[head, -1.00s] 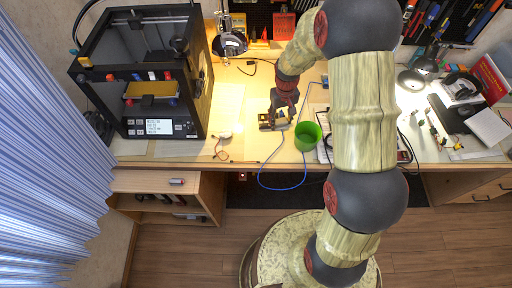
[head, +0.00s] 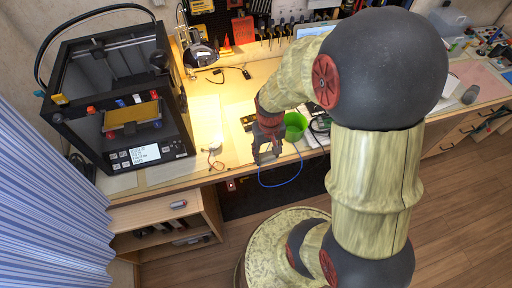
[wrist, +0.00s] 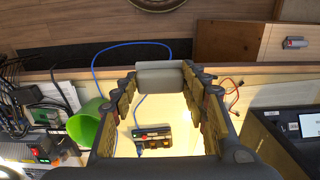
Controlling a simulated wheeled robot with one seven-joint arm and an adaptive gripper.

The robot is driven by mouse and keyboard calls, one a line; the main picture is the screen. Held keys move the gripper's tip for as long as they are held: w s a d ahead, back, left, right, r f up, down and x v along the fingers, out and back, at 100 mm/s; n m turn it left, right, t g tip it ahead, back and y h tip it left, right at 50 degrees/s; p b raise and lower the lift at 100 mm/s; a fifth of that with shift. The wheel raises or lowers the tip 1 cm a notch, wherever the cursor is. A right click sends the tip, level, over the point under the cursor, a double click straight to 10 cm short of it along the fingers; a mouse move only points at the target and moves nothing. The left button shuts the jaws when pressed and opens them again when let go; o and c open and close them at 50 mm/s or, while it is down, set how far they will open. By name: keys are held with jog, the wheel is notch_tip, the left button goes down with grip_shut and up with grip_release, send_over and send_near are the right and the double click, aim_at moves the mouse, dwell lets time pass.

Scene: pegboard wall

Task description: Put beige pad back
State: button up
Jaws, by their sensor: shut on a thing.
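A pale grey-beige block, which looks like the beige pad (wrist: 160,74), sits between the fingertips of my gripper (wrist: 161,78) in the wrist view. The fingers are apart by about its length and touch its two ends. In the head view my gripper (head: 266,152) points down over the front part of the workbench (head: 205,110), left of the green cup. I cannot make out the pad clearly there.
A green cup (head: 295,126) stands right of my gripper, with a blue cable (head: 283,183) hanging over the front edge. A small device (wrist: 151,134) lies on the bench. A 3D printer (head: 120,100) stands at left, and a pegboard with tools (head: 262,22) at the back.

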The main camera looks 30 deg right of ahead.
jog(key=w+d+f+b, duration=0.1)
jog(key=w+f, duration=0.2)
jog(key=w, duration=0.1)
jog(key=w+d+f+b, duration=0.1)
jog(key=w+f, duration=0.2)
jog(key=w, duration=0.1)
jog(key=w+d+f+b, duration=0.1)
jog(key=w+f+b, duration=0.1)
jog(key=w+f, duration=0.1)
jog(key=shift+w+d+f, duration=0.15)
jog(key=shift+w+d, duration=0.05)
jog(key=shift+w, duration=0.2)
jog(key=shift+w+d+f, duration=0.1)
jog(key=shift+w+d, duration=0.1)
jog(key=shift+w, duration=0.2)
jog(key=shift+w+f, duration=0.15)
jog(key=shift+f, duration=0.05)
notch_tip(320, 180, down, 3)
jog(key=shift+w+d+f+b, duration=0.1)
jog(key=shift+w+f+b, duration=0.05)
jog(key=shift+b, duration=0.65)
jog(key=o, duration=0.6)
jog(key=shift+f, duration=0.1)
jog(key=o, duration=0.4)
